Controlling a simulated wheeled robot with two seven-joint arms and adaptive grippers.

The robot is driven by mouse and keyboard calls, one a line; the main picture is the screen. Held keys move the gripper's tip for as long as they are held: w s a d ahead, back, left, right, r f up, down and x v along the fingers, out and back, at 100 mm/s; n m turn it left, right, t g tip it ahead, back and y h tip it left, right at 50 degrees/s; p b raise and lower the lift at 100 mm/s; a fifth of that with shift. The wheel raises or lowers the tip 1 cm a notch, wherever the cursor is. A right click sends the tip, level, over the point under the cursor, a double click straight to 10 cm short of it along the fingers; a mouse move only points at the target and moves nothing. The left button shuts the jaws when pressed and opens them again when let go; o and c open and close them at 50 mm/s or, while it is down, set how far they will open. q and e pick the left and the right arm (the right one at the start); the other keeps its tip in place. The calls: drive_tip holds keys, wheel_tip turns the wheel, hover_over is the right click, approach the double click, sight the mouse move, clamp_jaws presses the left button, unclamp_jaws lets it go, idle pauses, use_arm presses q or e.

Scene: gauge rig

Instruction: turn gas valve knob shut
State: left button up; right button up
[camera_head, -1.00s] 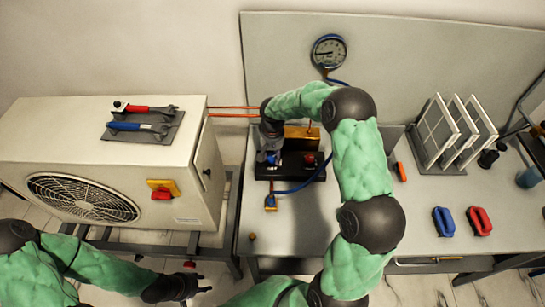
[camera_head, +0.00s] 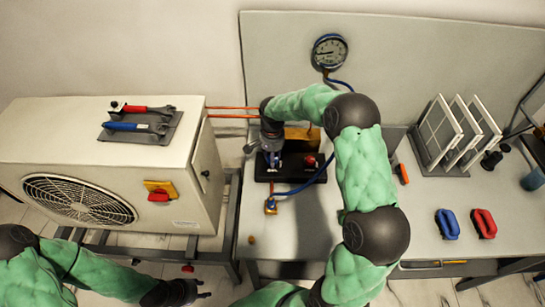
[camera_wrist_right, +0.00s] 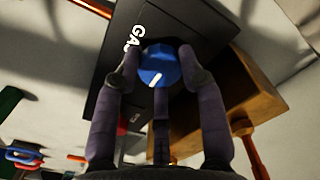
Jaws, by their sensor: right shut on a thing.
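The blue gas valve knob (camera_wrist_right: 158,66) with a white pointer line sits on a black panel (camera_wrist_right: 118,72) lettered "GA…"; the rest of the word is hidden. In the right wrist view my right gripper (camera_wrist_right: 158,68) has its two fingers on either side of the knob, shut on it. The white line points down and slightly left there. In the head view my right gripper (camera_head: 271,150) reaches down onto the left part of the black panel box (camera_head: 313,176), largely covering the knob. My left gripper (camera_head: 200,290) hangs low beside the bench, away from the panel; its opening is unclear.
A red knob (camera_head: 310,160) is on the same box, with a brass block (camera_head: 300,134) behind and a blue hose (camera_head: 300,190) in front. A pressure gauge (camera_head: 329,51) is on the back board. The outdoor unit (camera_head: 100,160) stands left. Bench front is mostly clear.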

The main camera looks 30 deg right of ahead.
drive_tip(key=shift+s+a+f, duration=0.15)
drive_tip(key=o, duration=1.1)
drive_tip(key=shift+o, duration=0.2)
drive_tip(key=shift+r, duration=0.3)
wheel_tip(320, 180, up, 12)
drive_tip(key=shift+f, duration=0.2)
drive_tip(key=shift+r, duration=0.1)
